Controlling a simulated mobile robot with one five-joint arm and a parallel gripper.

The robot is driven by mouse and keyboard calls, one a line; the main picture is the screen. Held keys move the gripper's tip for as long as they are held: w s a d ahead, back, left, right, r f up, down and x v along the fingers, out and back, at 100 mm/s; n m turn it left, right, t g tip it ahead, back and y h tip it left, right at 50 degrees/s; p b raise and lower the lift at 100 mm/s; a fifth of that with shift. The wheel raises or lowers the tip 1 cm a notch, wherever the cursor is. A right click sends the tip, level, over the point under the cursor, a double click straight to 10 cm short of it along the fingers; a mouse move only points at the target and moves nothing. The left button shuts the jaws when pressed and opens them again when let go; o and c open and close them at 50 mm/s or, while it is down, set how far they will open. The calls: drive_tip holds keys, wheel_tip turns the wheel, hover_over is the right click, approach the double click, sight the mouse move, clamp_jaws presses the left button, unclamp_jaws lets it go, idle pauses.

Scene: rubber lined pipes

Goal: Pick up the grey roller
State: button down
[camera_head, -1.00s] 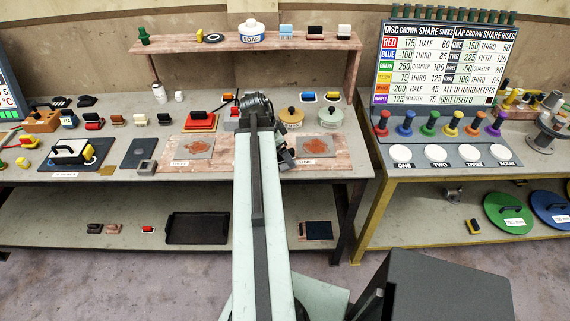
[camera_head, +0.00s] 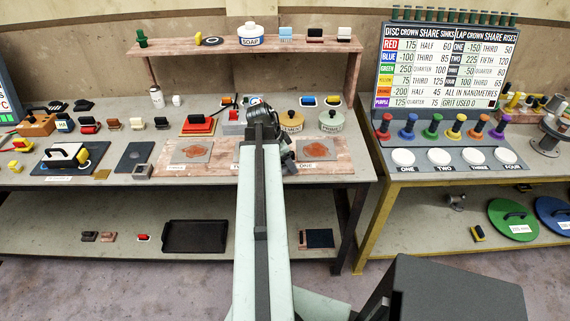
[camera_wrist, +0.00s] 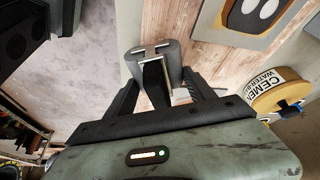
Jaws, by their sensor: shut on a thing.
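The grey roller (camera_wrist: 153,58) is a smooth grey, rounded block with pale metal pieces on its end. In the wrist view it sits between the two dark fingers of my gripper (camera_wrist: 162,78), which is shut on it. Bare floor and the pinkish board edge show behind it. In the head view my gripper (camera_head: 285,158) is mostly hidden behind my own arm, over the front of the bench between the two boards with orange patches. The roller cannot be made out there.
The long grey bench (camera_head: 110,185) carries several blocks, pots and stamps. A raised wooden shelf (camera_head: 330,47) stands behind. In the wrist view a cement tin (camera_wrist: 275,92) is close on the right. A second bench (camera_head: 420,176) with coloured knobs stands right.

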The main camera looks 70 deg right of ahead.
wheel_tip(320, 180, up, 10)
drive_tip(key=p, duration=1)
drive_tip(key=shift+r, duration=0.15)
